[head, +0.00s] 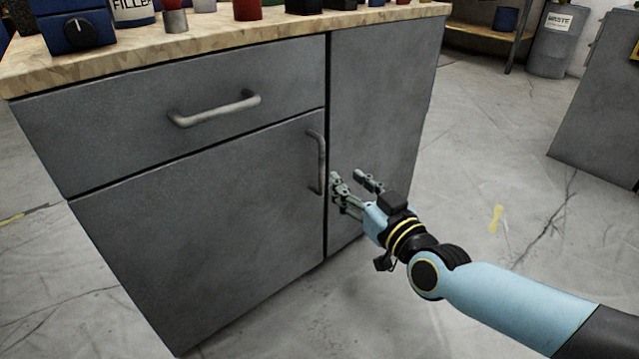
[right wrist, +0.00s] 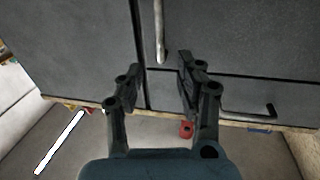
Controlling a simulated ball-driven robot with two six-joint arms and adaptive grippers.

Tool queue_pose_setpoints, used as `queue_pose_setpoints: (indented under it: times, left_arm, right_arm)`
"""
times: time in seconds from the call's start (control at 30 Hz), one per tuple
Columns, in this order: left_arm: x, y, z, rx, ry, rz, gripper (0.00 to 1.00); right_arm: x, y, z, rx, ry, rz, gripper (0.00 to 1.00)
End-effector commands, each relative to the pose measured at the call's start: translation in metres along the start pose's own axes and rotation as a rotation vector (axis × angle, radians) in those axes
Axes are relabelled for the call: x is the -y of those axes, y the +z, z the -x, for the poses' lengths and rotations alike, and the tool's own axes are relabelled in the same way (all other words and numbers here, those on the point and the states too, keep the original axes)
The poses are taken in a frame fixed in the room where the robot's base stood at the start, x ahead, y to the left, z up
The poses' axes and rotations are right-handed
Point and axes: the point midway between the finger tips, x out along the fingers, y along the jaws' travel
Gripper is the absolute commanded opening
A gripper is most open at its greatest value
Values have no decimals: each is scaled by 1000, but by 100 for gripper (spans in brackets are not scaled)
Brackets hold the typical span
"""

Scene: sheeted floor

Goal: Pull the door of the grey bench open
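The grey bench has a closed door (head: 200,240) under a drawer. The door's upright metal bar handle (head: 317,160) is near its right edge; it also shows in the right wrist view (right wrist: 159,32), where its end appears between my fingertips. My right gripper (head: 354,181) is open and empty, just right of the lower part of the handle, in front of the bench. Its two dark fingers stand apart in the right wrist view (right wrist: 158,72). I cannot tell whether they touch the bench. My left gripper is not in view.
The drawer (head: 190,105) above the door is shut and has its own bar handle (head: 215,110). Cans and a blue device (head: 75,32) stand on the wooden top (head: 270,47). The floor in front is clear. A grey cabinet (head: 600,110) and a waste drum (head: 556,42) stand at the right.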

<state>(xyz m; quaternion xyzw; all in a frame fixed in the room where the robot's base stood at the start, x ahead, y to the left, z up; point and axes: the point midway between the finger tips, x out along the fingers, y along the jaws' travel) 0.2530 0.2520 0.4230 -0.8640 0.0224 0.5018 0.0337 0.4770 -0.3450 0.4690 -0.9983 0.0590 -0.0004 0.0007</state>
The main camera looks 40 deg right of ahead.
Motion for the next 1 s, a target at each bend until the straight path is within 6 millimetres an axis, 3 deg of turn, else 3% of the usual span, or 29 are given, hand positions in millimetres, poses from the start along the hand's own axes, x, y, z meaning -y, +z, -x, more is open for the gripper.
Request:
queue_pose_setpoints:
  times: [0.17, 0.6, 1.0]
  left_arm:
    - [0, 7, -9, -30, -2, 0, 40]
    - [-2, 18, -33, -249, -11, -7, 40]
    - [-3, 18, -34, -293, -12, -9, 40]
  right_arm:
    - [0, 2, -16, -2, 0, 0, 36]
    - [0, 4, -95, 2, 0, 1, 36]
    - [0, 2, -108, 2, 0, 1, 36]
